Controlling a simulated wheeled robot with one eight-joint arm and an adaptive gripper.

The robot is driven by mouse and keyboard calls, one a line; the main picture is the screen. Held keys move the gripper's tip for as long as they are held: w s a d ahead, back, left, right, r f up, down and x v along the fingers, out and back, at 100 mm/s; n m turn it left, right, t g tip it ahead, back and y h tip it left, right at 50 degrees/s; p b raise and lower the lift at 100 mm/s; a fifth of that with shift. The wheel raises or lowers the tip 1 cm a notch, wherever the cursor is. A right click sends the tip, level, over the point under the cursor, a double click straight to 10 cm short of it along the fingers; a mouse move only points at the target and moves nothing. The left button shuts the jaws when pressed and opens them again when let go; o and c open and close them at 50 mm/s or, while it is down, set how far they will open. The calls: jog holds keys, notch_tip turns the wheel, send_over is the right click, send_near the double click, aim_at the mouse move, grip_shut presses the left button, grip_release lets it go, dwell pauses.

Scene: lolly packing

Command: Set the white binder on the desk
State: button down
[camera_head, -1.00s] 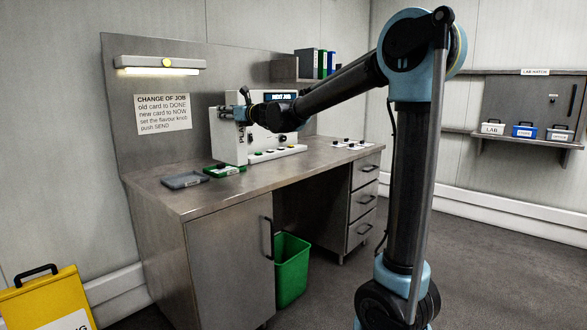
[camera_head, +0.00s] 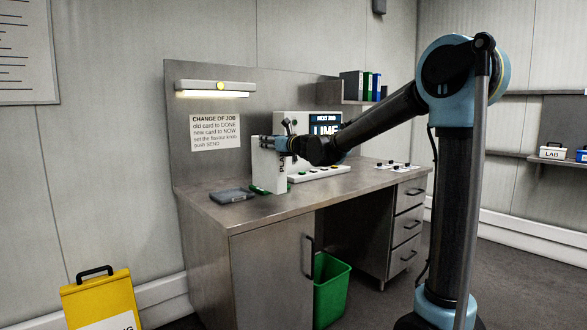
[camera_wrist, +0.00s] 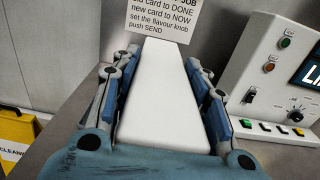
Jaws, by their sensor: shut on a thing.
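The white binder (camera_head: 266,168) stands upright at the front left of the control panel, low over the desk (camera_head: 235,213). I cannot tell whether its bottom edge touches the desk. My gripper (camera_head: 268,143) is shut on the binder's upper part. In the wrist view, the fingers of my gripper (camera_wrist: 160,70) lie along both sides of the white binder (camera_wrist: 158,105). The binder hides most of a green tray at its base.
A dark grey tray (camera_head: 231,195) lies just left of the binder. The control panel (camera_head: 292,125) with buttons and a screen stands behind right. White cards (camera_head: 398,166) lie farther right. The front of the desk is clear. A green bin (camera_head: 331,290) stands below.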

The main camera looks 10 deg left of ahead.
aim_at(270, 157)
jog(key=shift+f, duration=3.3)
jog(key=c, duration=0.9)
grip_release()
jog(key=shift+f, duration=0.1)
jog(key=shift+c, duration=0.2)
jog(key=v, duration=1.2)
